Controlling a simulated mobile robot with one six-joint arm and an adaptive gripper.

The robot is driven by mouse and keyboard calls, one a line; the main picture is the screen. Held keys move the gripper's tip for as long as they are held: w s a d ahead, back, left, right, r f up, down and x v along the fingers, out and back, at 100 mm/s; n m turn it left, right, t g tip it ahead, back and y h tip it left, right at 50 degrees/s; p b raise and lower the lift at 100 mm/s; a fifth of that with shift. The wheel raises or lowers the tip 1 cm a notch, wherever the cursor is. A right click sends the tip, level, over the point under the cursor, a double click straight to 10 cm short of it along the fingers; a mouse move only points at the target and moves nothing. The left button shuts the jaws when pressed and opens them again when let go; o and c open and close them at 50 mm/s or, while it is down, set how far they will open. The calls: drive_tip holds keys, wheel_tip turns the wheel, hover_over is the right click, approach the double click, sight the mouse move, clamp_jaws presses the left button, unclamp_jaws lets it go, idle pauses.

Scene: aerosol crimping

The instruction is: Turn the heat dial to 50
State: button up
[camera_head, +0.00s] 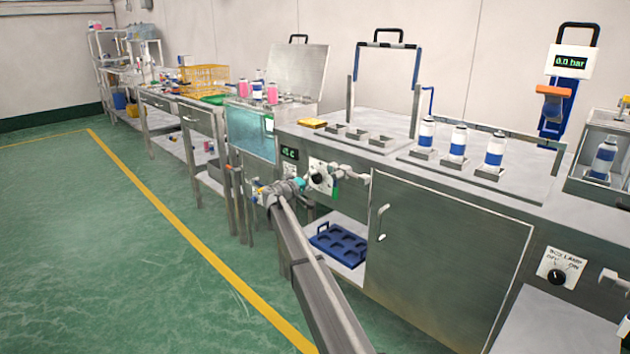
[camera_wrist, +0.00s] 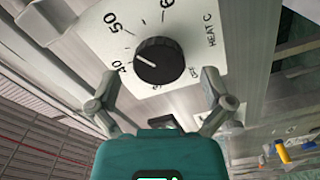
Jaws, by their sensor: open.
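The heat dial (camera_wrist: 159,61) is a round black knob on a white plate (camera_wrist: 190,22) marked 40, 50, 60, OFF and HEAT C. Its white line points left and slightly up in the wrist view, seemingly between 40 and 50; I cannot read it exactly. My gripper (camera_wrist: 160,82) is open, one finger on each side of the dial and apart from it. In the head view my gripper (camera_head: 307,184) is at the bench front by the dial (camera_head: 318,178), which my arm partly covers.
A small dark display (camera_head: 290,153) sits above left of the dial; its digits are unclear. A cabinet door (camera_head: 450,260) is to the right. A blue rack (camera_head: 338,244) lies on the shelf below. Cans (camera_head: 494,150) stand on the bench top. The floor to the left is clear.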

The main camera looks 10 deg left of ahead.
drive_tip(key=v, duration=1)
drive_tip(key=s+d+f+m+g+y, duration=0.1)
drive_tip(key=s+d+f+g, duration=0.25)
drive_tip(key=s+d, duration=0.45)
drive_tip(key=s+d+f+m+g+y, duration=0.1)
drive_tip(key=s+d+f+m+g, duration=0.2)
drive_tip(key=d, duration=0.9)
drive_tip(key=s+d+f+g+y, duration=0.1)
drive_tip(key=s+d+f+g, duration=0.3)
drive_tip(key=s+d, duration=0.45)
drive_tip(key=s+d+f+m+g+y, duration=0.1)
drive_tip(key=s+d+f+y, duration=0.2)
drive_tip(key=s, duration=0.6)
drive_tip(key=s+d+f+g+y, duration=0.15)
drive_tip(key=s+d, duration=0.25)
drive_tip(key=s, duration=0.6)
drive_tip(key=s+d+f+m+g+y, duration=0.1)
drive_tip(key=s+d+f+y, duration=0.25)
drive_tip(key=s, duration=0.55)
wheel_tip(320, 180, up, 38)
drive_tip(key=p, duration=3.8)
drive_tip(key=shift+a, duration=0.2)
